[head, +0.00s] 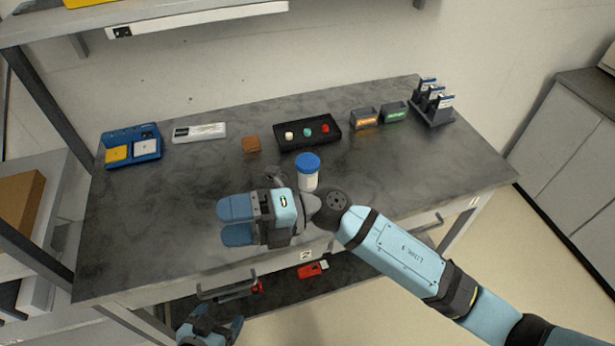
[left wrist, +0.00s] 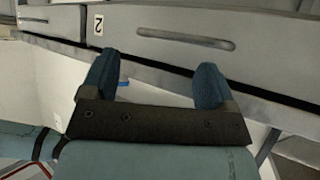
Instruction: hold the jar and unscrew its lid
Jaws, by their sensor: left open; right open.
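The jar (head: 308,181) stands upright on the dark worktop, with a white body and a blue lid (head: 307,161) on top. My right gripper (head: 222,221) is open and empty over the worktop, left of and nearer than the jar, its fingers pointing left, away from it. My left gripper (head: 211,325) is low at the bottom edge of the head view, in front of the bench and well apart from the jar. In the left wrist view its two blue fingers (left wrist: 155,78) are spread with nothing held between them, facing a drawer front.
Behind the jar are a black tray (head: 281,144) with several small pieces, a brown block (head: 251,144), labelled bins (head: 364,119) and a rack (head: 432,107). A blue holder (head: 132,148) stands far left. Drawers with handles (head: 226,286) line the front.

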